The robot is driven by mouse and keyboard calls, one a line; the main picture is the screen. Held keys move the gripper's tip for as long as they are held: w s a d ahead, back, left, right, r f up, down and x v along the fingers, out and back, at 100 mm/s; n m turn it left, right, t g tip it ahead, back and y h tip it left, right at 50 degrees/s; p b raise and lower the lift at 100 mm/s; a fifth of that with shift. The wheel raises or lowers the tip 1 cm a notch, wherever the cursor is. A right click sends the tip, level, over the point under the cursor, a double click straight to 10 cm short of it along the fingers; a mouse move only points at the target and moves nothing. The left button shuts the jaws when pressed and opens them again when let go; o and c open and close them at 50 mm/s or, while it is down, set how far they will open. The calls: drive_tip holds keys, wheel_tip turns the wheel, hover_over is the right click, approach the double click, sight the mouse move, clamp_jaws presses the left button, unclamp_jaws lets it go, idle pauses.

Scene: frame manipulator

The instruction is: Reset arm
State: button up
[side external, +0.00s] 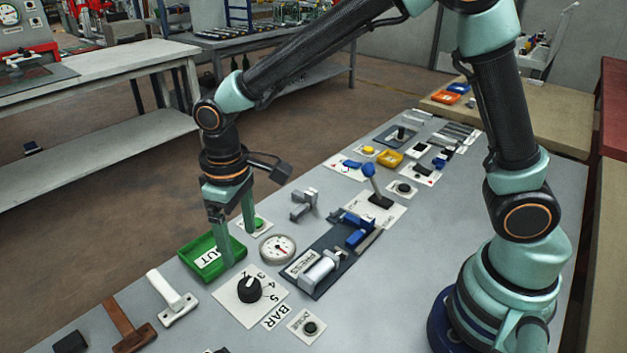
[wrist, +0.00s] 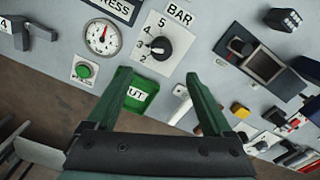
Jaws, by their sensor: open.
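My gripper (side external: 238,243) is open and points down at the left edge of the grey workbench (side external: 440,250). Its two green fingers are apart with nothing seen between them. They also show in the wrist view (wrist: 162,82). In the side view one finger overlaps the green OUT tray (side external: 197,262), and the other is close to the green button (side external: 258,223). In the wrist view the tray (wrist: 146,86) lies between and beyond the fingertips. I cannot tell the exact gap to it. No part is seen in the tray; some of it is hidden by a finger.
A pressure gauge (side external: 278,249), a black BAR knob (side external: 249,289) and a press fixture (side external: 325,268) stand close to my gripper. A blue-topped lever (side external: 372,182) rises further back.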

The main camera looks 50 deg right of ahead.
drive_tip(key=shift+r, duration=0.2)
drive_tip(key=s+d+r+m+t, duration=0.2)
drive_tip(key=s+d+r, duration=0.2)
drive_tip(key=d, duration=0.5)
drive_tip(key=s+d+r+m+t, duration=0.2)
drive_tip(key=s+d+r+t, duration=0.1)
drive_tip(key=d+r, duration=0.5)
drive_tip(key=shift+s+d+m+t, duration=0.3)
drive_tip(key=shift+s+d+m, duration=0.1)
drive_tip(key=shift+s+d, duration=0.55)
